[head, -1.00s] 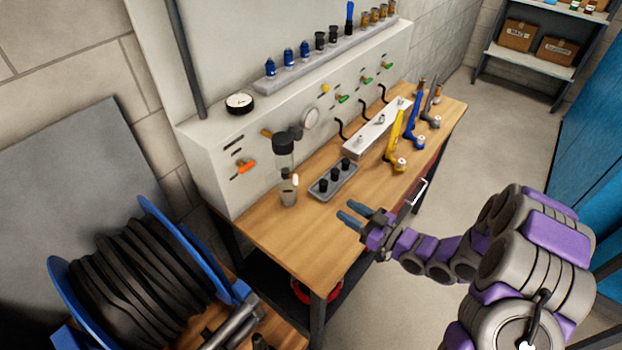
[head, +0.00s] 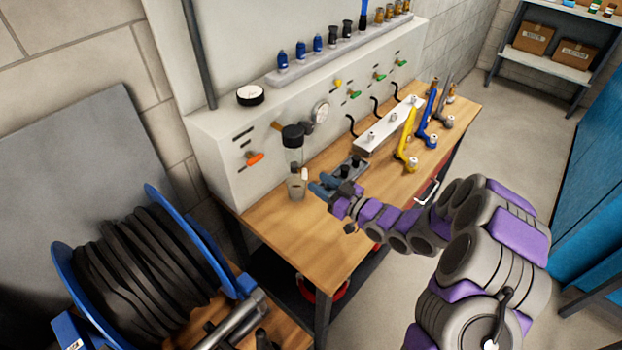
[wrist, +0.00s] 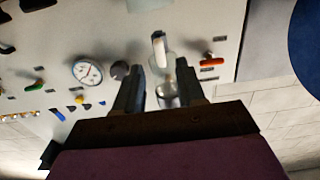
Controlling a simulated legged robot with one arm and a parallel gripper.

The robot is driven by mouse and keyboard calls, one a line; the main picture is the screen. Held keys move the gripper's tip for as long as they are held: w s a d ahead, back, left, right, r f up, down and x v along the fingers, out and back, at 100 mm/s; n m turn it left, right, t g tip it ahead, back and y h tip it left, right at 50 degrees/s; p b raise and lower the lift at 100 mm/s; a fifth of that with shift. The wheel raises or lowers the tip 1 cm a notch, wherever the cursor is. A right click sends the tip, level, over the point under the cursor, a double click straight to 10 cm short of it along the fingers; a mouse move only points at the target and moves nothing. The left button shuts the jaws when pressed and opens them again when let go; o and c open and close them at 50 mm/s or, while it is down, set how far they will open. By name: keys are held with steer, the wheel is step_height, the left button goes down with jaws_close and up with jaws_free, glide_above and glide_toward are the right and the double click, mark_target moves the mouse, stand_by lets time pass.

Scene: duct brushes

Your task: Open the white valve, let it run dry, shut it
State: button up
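The white valve (head: 304,174) is a small pale lever under a clear bowl (head: 295,155) with a black cap (head: 292,134). A grey cup (head: 296,191) stands on the bench directly below it. In the wrist view, which is upside down, the white valve (wrist: 158,47) shows beyond my fingertips, near the clear bowl (wrist: 167,92). My gripper (head: 321,185) is open and empty, just right of the cup and valve. In the wrist view my gripper (wrist: 160,75) has its fingers apart, with the bowl seen between them. I cannot tell the liquid level.
An orange handle (head: 255,159) and a gauge (head: 321,111) are on the panel to either side. Yellow (head: 407,140) and blue tools stand farther right. The bench's front left (head: 290,235) is clear.

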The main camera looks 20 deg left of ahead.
mark_target(307, 175)
steer(key=shift+b+x, duration=0.35)
steer(key=shift+x, duration=1.8)
jaws_close()
